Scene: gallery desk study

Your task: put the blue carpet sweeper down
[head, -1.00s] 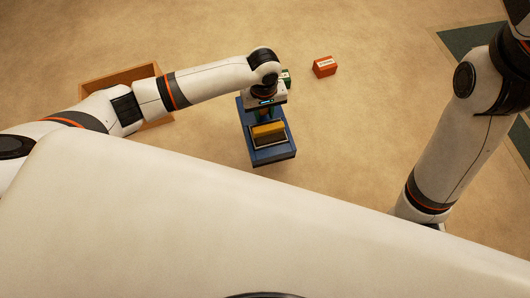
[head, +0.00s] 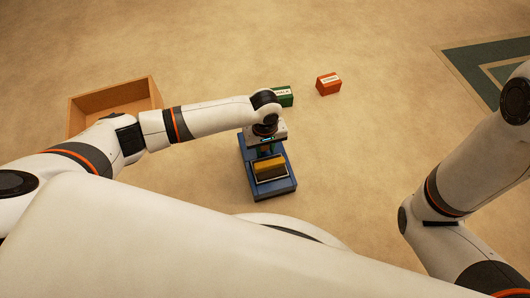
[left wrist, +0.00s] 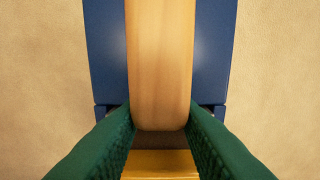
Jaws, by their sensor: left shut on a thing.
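The blue carpet sweeper (head: 284,189) is in the middle of the head view, below the end of my left arm. It has a blue body with a yellow block on top. In the left wrist view its blue body (left wrist: 211,50) lies behind a wooden handle (left wrist: 160,65). My left gripper (left wrist: 160,135) has green fingers on both sides of the handle and is shut on it. In the head view the left gripper (head: 266,148) is mostly hidden under its wrist. I cannot tell whether the sweeper touches the floor. My right gripper is out of view.
An open wooden box (head: 115,104) stands at the left, partly behind my left arm. A green box (head: 284,97) and an orange-red box (head: 328,84) lie beyond the sweeper. A green-bordered rug (head: 480,62) is at the upper right. The tan floor right of the sweeper is clear.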

